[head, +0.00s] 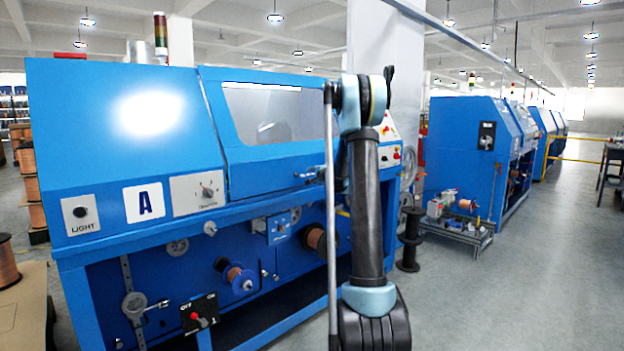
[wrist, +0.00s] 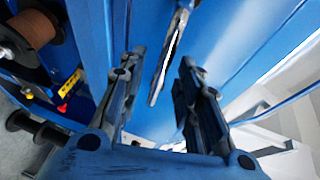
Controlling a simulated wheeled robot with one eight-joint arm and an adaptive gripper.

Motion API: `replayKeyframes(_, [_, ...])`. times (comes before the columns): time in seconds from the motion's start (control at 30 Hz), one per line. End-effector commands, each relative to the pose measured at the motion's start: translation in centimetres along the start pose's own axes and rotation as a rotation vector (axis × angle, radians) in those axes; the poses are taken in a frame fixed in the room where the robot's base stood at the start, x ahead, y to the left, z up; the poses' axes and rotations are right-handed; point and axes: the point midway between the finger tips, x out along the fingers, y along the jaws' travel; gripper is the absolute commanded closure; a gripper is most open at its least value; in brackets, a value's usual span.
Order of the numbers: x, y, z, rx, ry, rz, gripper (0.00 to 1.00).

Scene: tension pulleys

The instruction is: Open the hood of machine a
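A handle (head: 308,173) sits near the hood's lower right, beside my arm. In the wrist view the metal handle bar (wrist: 168,62) runs between the two fingers of my gripper (wrist: 158,70). The fingers are apart, with gaps showing on both sides of the bar. In the head view my arm hides the gripper.
Below the hood are spools (head: 236,276) and a control box with a red knob (head: 200,314). A dark empty spool (head: 410,240) stands on the floor to the right. Another blue machine (head: 465,160) stands further right. The grey floor (head: 550,270) at right is clear.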

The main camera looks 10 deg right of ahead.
Motion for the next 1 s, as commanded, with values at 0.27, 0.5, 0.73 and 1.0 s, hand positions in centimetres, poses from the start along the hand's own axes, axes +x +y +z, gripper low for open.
replayKeyframes(0.27, [2.5, 0.0, 0.0, -0.001, -0.001, 0.0, 0.69])
replayKeyframes(0.5, [2.9, 0.0, 0.0, -0.001, 0.0, 0.0, 0.69])
replayKeyframes(0.73, [2.9, 0.0, 0.0, -0.001, 0.0, 0.0, 0.89])
replayKeyframes(1.0, [2.8, 0.0, 0.0, -0.001, 0.0, 0.001, 1.0])
